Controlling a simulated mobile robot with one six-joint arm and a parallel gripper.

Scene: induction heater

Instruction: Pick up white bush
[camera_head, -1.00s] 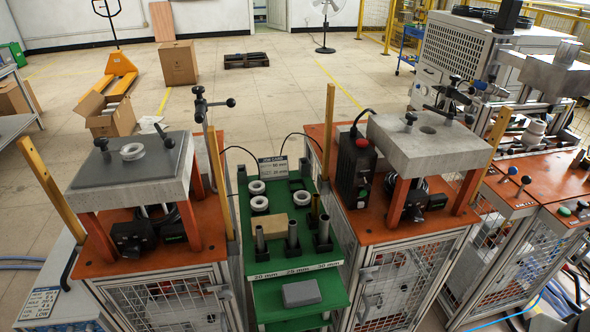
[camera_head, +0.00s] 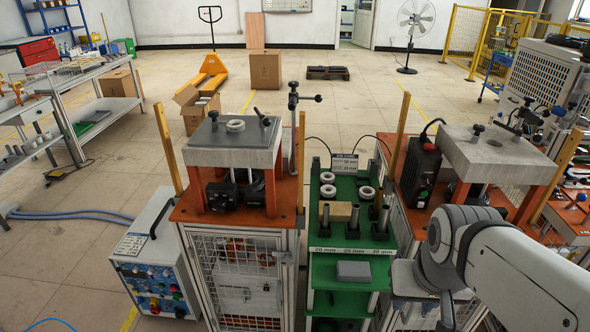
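A white ring-shaped bush (camera_head: 235,125) lies on the grey plate on top of the left press (camera_head: 195,155). More white bushes lie on the green stand between the two presses: one at its left (camera_head: 328,191), one at its right (camera_head: 366,192), and another (camera_head: 327,177) further back. My arm (camera_head: 500,260) reaches in from the lower right, in front of the right press. No gripper fingers can be made out, and none of the bushes is seen held.
The green stand (camera_head: 345,285) also holds dark upright posts (camera_head: 353,217) and a tan block (camera_head: 339,211). A wooden upright (camera_head: 167,150) stands left of the left press. A control box (camera_head: 155,260) sits on the floor at left.

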